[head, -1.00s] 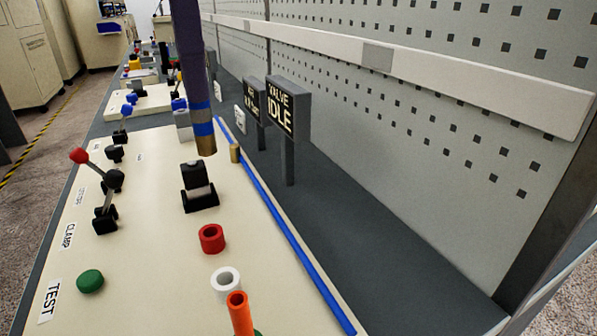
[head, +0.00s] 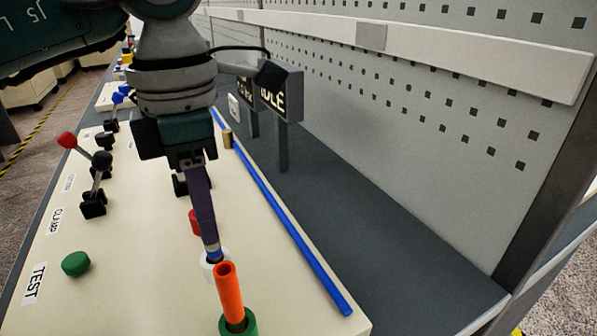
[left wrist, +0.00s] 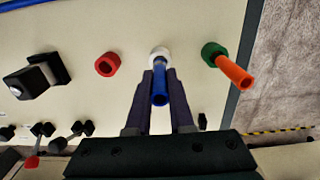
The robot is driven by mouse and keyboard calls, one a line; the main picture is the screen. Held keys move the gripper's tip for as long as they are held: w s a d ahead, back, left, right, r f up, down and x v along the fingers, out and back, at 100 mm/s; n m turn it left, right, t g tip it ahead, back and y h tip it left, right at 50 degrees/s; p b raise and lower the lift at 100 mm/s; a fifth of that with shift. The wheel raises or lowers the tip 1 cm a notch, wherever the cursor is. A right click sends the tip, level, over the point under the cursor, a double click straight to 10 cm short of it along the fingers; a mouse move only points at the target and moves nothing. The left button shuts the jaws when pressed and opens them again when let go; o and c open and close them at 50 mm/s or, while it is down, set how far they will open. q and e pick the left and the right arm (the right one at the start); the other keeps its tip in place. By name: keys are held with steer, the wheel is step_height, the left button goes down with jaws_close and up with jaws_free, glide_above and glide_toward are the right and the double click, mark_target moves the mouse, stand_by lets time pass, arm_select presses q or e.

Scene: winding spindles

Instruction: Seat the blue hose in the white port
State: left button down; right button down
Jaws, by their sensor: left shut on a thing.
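My left gripper (head: 212,243) points down at the white port, its long dark purple fingers shut on the blue hose. In the left wrist view the blue hose (left wrist: 160,87) is between the fingers, its far end meeting the white port (left wrist: 158,52). In the head view the fingers and orange hose partly hide the white port (head: 208,268), and the fingers cover most of the held hose. The hose tip is at the port mouth; I cannot tell how deep it sits. My right gripper is not in view.
An orange hose (head: 229,288) stands in a green port (head: 238,325) close in front. A red port (head: 194,222) is just behind. A long blue tube (head: 290,225) lies along the panel's right edge. Levers (head: 93,203) and a green button (head: 76,264) are at left.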

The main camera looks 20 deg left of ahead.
arm_select(q)
steer(key=shift+f, duration=0.7)
steer(key=shift+f, duration=0.1)
steer(key=shift+f, duration=0.15)
steer(key=c, duration=0.8)
jaws_free()
